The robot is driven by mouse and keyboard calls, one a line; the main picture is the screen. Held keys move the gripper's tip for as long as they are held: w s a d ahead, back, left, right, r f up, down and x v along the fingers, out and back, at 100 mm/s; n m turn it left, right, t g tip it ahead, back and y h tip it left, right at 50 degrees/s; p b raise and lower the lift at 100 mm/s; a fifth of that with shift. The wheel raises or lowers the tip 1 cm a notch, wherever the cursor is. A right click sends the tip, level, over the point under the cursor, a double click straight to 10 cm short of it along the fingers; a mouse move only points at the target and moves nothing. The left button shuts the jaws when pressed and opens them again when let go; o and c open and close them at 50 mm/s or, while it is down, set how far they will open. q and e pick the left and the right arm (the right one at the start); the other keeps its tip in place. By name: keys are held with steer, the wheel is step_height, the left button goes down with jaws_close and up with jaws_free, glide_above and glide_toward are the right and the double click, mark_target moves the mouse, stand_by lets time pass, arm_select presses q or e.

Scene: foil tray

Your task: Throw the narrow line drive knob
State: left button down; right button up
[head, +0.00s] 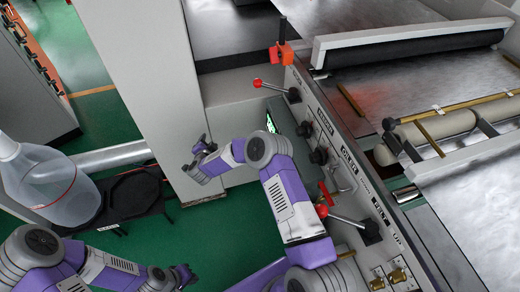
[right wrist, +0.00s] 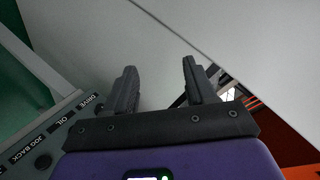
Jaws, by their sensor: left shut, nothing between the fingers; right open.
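The slanted control panel (head: 345,165) at the right of the head view carries black knobs (head: 318,156) and two red-balled levers, an upper one (head: 258,83) and a lower one (head: 322,211). I cannot tell which is the narrow line drive knob; most labels are too small to read. My right gripper (head: 193,155) is open and empty, left of the panel and apart from it, by the grey cabinet; its open fingers also show in the right wrist view (right wrist: 160,63). My left gripper (head: 183,277) is shut and empty low in the head view, far from the panel.
A tall grey cabinet side (head: 145,80) rises behind my right gripper. Rollers (head: 440,125) lie right of the panel. In the right wrist view, panel labels (right wrist: 60,120) read DRIVE, OIL and JOG BACK.

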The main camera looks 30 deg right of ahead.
arm_select(q)
step_height(320, 180, down, 11)
steer(key=b, duration=0.9)
steer(key=shift+r, duration=0.15)
arm_select(e)
steer(key=s+d+f+m+g+h, duration=0.1)
steer(key=d+f+m+g+h, duration=0.3)
steer(key=d, duration=0.7)
steer(key=s+d+f+m+g+h, duration=0.1)
steer(key=d+f+m+g+h, duration=0.3)
steer(key=d, duration=0.7)
steer(key=shift+s+d+f+m+h, duration=0.15)
steer(key=shift+d+f+m+h, duration=0.15)
steer(key=shift+f+m, duration=0.3)
arm_select(q)
steer(key=shift+a, duration=0.1)
arm_select(e)
steer(key=shift+r, duration=0.1)
jaws_close()
